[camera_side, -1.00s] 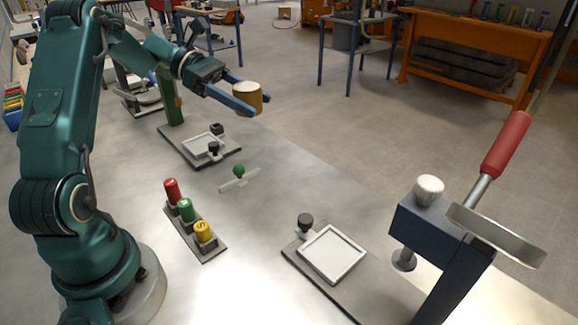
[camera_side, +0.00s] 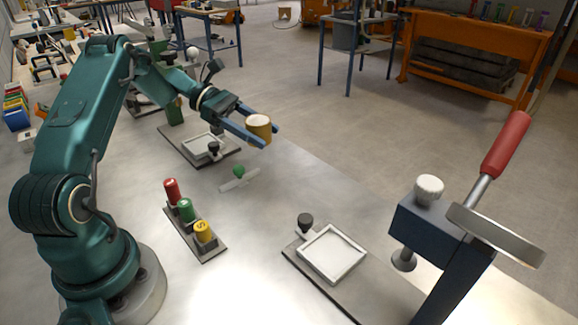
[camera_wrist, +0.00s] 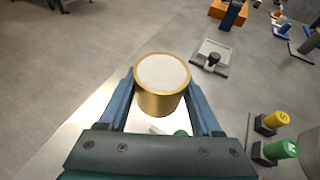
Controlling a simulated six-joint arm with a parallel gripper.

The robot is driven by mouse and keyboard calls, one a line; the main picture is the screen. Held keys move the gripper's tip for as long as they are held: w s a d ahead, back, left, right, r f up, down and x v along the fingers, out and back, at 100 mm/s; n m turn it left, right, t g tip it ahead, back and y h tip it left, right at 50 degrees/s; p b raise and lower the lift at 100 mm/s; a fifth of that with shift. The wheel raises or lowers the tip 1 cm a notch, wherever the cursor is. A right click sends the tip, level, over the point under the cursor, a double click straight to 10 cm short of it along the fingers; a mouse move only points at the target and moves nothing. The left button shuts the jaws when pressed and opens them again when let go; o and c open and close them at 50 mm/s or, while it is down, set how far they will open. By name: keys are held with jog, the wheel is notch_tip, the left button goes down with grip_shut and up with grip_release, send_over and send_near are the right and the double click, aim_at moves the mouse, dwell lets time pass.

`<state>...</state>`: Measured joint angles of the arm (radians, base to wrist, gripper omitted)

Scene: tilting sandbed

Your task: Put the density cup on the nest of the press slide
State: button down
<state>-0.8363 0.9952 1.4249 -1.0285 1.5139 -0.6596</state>
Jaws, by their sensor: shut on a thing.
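The density cup (camera_side: 258,131) is a brass-coloured cup with a pale, full top. My gripper (camera_side: 257,135) is shut on it and holds it roughly upright in the air above the bench. In the wrist view the cup (camera_wrist: 161,88) sits between both fingers of my gripper (camera_wrist: 161,98). A press with a red lever (camera_side: 505,145) and a dark blue head stands at the right front. A slide with a pale square frame (camera_side: 332,254), which I take for the nest, and a black knob lies left of the press. The frame is empty.
A rack holds red, green and yellow cylinders (camera_side: 203,231) near my base. A green-knobbed bar (camera_side: 239,178) lies mid-bench. A second plate with a pale square frame (camera_side: 205,146) lies further back. The bench between the green knob and the slide is clear.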

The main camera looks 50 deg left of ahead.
send_over(301, 183)
notch_tip(301, 183, down, 5)
jog(key=shift+f, duration=2.05)
jog(key=shift+f, duration=0.25)
jog(key=shift+c, duration=0.4)
grip_release()
jog(key=v, duration=0.3)
jog(key=shift+s+a+r, duration=0.1)
jog(key=shift+a+r, duration=0.1)
jog(key=shift+a, duration=0.1)
jog(key=shift+o, duration=0.4)
jog(key=shift+s+a+r, duration=0.25)
jog(key=shift+s+a, duration=0.1)
jog(key=shift+a, duration=0.15)
